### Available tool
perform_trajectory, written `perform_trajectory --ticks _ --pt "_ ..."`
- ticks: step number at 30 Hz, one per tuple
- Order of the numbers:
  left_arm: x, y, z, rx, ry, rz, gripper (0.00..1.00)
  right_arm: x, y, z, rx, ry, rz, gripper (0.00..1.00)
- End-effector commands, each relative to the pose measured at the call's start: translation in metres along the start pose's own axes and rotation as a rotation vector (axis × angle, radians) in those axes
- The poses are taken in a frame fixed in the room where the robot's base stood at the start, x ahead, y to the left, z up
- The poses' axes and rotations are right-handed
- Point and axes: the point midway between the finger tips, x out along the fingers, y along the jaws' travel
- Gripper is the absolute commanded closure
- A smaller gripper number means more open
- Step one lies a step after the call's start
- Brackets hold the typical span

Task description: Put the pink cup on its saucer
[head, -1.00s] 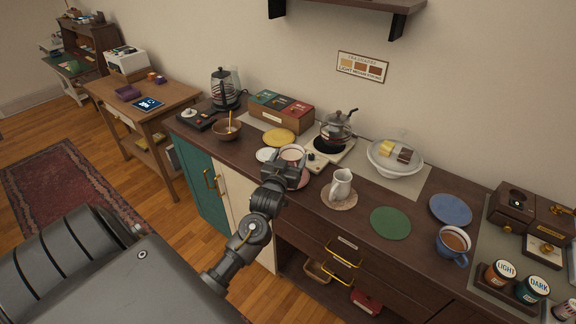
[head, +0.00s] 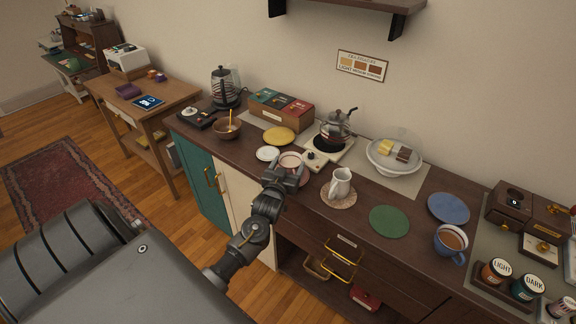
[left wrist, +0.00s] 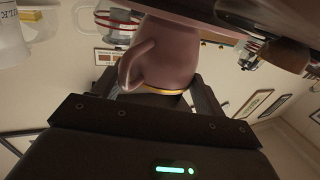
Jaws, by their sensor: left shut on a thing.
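The pink cup (head: 291,160) is in the grasp of my left gripper (head: 284,176), which is shut on it. In the left wrist view the cup (left wrist: 172,55) shows between the fingers (left wrist: 155,92), with its handle to the left and a gold band near the palm. A pink saucer (head: 304,180) lies on the counter beside and partly behind the gripper, so most of it is hidden. I cannot tell whether the cup touches the saucer or hangs above it. My right gripper is out of view.
A white plate (head: 267,153) and a yellow plate (head: 279,136) lie left of and behind the cup. A hot plate (head: 322,158) with a kettle (head: 336,124) is behind right. A white jug (head: 340,184) stands on a coaster to the right.

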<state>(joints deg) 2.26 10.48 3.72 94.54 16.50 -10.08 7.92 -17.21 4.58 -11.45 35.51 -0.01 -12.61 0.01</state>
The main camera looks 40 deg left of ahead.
Motion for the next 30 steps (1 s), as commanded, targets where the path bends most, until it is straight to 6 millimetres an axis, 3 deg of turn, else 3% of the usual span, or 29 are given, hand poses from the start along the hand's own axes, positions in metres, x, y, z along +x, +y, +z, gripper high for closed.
perform_trajectory --ticks 2,3,7,19,30 --pt "0.0 0.0 0.003 0.0 0.0 0.0 0.55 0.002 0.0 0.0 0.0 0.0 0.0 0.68" --pt "0.0 0.0 0.002 0.0 -0.001 0.0 0.23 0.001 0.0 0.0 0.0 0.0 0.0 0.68" --pt "0.0 0.0 0.002 0.0 -0.001 0.0 0.06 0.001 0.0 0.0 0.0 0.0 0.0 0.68" --pt "-0.007 0.0 0.001 0.0 -0.002 0.0 0.06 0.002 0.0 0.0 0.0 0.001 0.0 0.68" --pt "-0.081 0.0 0.002 -0.001 -0.002 0.001 0.06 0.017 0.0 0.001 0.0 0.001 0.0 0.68"
